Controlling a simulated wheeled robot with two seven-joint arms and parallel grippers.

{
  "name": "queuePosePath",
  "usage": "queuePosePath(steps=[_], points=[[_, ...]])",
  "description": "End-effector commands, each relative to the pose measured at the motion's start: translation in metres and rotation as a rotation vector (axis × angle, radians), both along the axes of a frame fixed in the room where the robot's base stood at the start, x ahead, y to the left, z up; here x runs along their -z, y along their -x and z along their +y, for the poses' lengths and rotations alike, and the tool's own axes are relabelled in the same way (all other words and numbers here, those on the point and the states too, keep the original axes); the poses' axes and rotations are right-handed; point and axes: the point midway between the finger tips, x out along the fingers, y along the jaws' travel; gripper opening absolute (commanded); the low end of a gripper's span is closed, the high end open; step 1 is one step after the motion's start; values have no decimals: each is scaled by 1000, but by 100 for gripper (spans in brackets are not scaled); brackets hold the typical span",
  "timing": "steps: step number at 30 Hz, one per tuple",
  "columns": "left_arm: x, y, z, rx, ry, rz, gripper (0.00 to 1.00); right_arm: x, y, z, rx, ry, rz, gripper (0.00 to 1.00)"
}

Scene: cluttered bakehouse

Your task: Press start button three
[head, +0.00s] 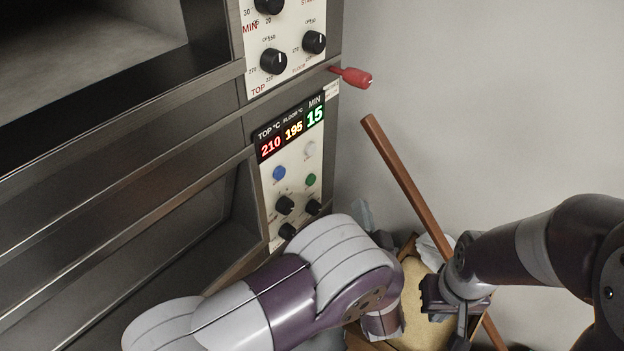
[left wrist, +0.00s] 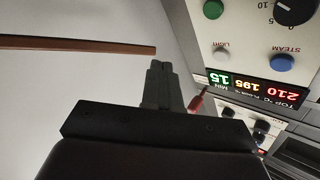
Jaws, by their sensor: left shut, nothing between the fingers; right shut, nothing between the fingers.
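The oven's lower control panel (head: 295,165) has a green button (head: 311,180), a blue button (head: 279,173) and a pale button (head: 310,148). The left wrist view shows this panel upside down and close, with the green button (left wrist: 213,9) at the top edge, the pale one by "LIGHT" and the blue one (left wrist: 282,62) by "STEAM". I cannot read a number three or a start label. My left gripper (left wrist: 160,82) is shut and empty, apart from the buttons; my arm hides its fingers in the head view. My right gripper (head: 461,330) is shut, low at the right.
The display (head: 291,130) reads 210, 195 and 15. A red handle (head: 355,77) sticks out from the oven's side. A wooden pole (head: 405,183) leans by the wall. A tan, sack-like thing (head: 420,300) lies low behind my arms. Black knobs (head: 285,205) sit below the buttons.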

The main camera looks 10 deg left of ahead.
Motion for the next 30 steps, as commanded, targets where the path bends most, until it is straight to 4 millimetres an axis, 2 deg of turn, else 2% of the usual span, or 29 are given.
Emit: queuePosePath(steps=[7, 21, 30], points=[[0, -7, 10, -1, 0, 1, 0, 0, 0, 0, 0, 0, 0, 0], [0, -42, 63, 0, 1, 1, 0, -2, 0, 0, 0, 0, 0, 0], [0, -49, 73, 1, 2, 2, 0, -2, 0, 0, 0, 0, 0, 0]])
